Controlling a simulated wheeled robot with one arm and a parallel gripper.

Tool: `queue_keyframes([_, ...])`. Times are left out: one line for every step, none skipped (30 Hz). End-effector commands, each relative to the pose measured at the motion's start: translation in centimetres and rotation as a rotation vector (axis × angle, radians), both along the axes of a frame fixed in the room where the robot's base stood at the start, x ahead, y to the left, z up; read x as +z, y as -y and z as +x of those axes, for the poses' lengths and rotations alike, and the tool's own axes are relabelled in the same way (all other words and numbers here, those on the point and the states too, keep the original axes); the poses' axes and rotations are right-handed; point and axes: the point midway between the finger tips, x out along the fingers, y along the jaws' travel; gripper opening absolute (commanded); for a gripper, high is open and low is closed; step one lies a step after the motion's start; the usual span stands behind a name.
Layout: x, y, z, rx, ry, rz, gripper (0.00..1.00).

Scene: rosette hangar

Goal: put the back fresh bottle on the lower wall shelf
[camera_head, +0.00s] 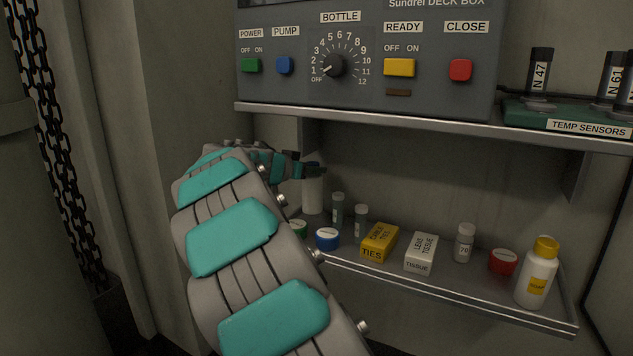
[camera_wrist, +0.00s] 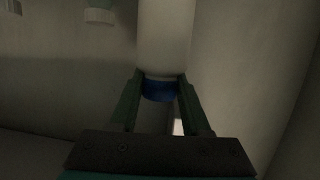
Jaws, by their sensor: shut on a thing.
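A white bottle (camera_head: 313,196) with a dark blue cap is upright at the back left end of the lower wall shelf (camera_head: 452,290). My gripper (camera_head: 312,171) is shut on it near the cap. In the wrist view the fingers (camera_wrist: 160,92) flank the blue cap (camera_wrist: 160,91), with the white body (camera_wrist: 164,40) beyond. The bottle's base is at about shelf level; I cannot tell whether it touches the shelf.
Two small vials (camera_head: 338,210) (camera_head: 361,222) stand right of the bottle. In front are a blue-sided tub (camera_head: 327,239), a yellow cable ties box (camera_head: 379,243) and a lens tissue box (camera_head: 421,253). The upper shelf (camera_head: 420,124) with the deck box (camera_head: 365,60) hangs above.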

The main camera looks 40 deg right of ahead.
Motion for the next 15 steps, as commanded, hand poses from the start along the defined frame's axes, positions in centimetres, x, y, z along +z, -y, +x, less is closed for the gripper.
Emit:
queue_keyframes([0.1, 0.3, -0.2, 0.0, 0.0, -0.001, 0.0])
queue_keyframes([0.0, 0.6, -0.3, 0.0, 0.0, -0.001, 0.0])
queue_keyframes([-0.1, 1.1, -0.5, 0.0, 0.0, 0.0, 0.0])
queue_keyframes([-0.2, 1.4, -0.7, 0.0, -0.001, 0.0, 0.0])
queue_keyframes([-0.9, 1.2, -0.6, 0.002, -0.003, -0.001, 0.0])
queue_keyframes([-1.6, 1.2, -0.5, 0.001, -0.003, -0.002, 0.0])
queue_keyframes([-2.0, 1.2, -0.5, 0.001, -0.003, -0.001, 0.0])
queue_keyframes([-2.4, 1.2, -0.5, 0.001, -0.002, -0.002, 0.0])
queue_keyframes([-2.9, 1.2, -0.6, 0.0, -0.002, -0.002, 0.0])
queue_keyframes([-3.1, 1.2, -0.6, 0.0, -0.002, -0.003, 0.0])
queue_keyframes([-3.3, 1.2, -0.6, 0.0, -0.002, -0.003, 0.0])
queue_keyframes([-3.5, 1.2, -0.6, 0.0, 0.0, -0.002, 0.0])
queue_keyframes([-3.5, 1.2, -0.6, 0.0, 0.0, -0.002, 0.0])
queue_keyframes([-3.6, 1.2, -0.6, 0.0, 0.001, -0.002, 0.0])
queue_keyframes([-3.5, 1.2, -0.6, 0.0, 0.001, -0.002, 0.0])
